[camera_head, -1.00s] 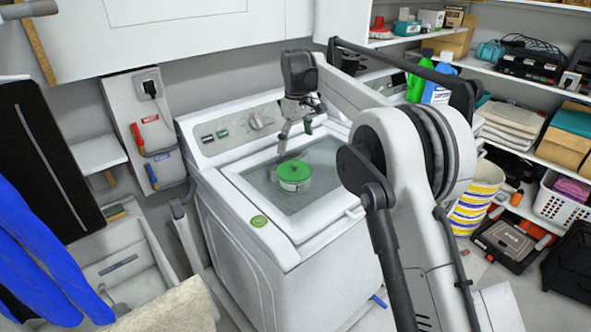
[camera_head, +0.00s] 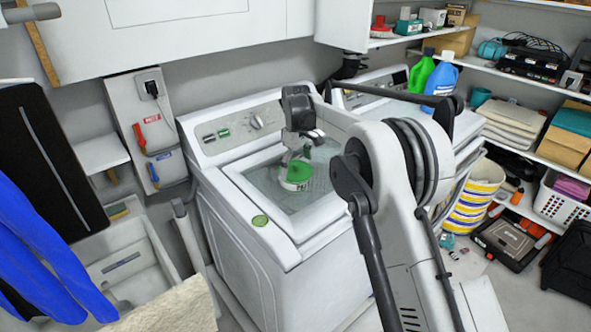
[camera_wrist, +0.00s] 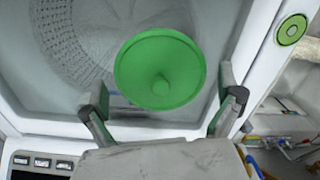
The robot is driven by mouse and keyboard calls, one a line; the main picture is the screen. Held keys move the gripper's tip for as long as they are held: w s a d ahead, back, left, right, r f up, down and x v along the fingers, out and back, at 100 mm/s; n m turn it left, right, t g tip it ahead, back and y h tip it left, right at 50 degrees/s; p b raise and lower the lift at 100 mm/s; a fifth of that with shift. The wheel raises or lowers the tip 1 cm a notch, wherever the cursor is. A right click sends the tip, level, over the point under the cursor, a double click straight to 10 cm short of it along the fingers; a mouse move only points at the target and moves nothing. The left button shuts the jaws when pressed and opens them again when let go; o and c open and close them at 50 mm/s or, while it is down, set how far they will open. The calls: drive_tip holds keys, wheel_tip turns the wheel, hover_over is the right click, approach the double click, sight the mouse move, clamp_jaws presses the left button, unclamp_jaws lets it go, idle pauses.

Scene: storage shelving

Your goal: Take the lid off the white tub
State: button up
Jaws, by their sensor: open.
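The white tub (camera_head: 288,184) stands on the glass top of the white washing machine, with its green lid (camera_head: 298,170) on it. In the wrist view the round green lid (camera_wrist: 160,70) with a central knob fills the middle and hides the tub beneath. My gripper (camera_head: 297,155) is above the tub in the head view and partly covers the lid. In the wrist view my gripper (camera_wrist: 165,100) is open and empty, its two fingers spread to either side of the lid's near edge. I cannot tell whether either finger touches the lid.
The washer's white rim (camera_head: 318,226) surrounds the glass top. A round green disc (camera_head: 260,220) sits on its front left corner. A control panel (camera_head: 235,130) rises behind. Green and blue bottles (camera_head: 440,80) stand to the right, beyond my arm.

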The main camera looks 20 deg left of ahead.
drive_tip(key=c, duration=1.1)
drive_tip(key=shift+r, duration=0.1)
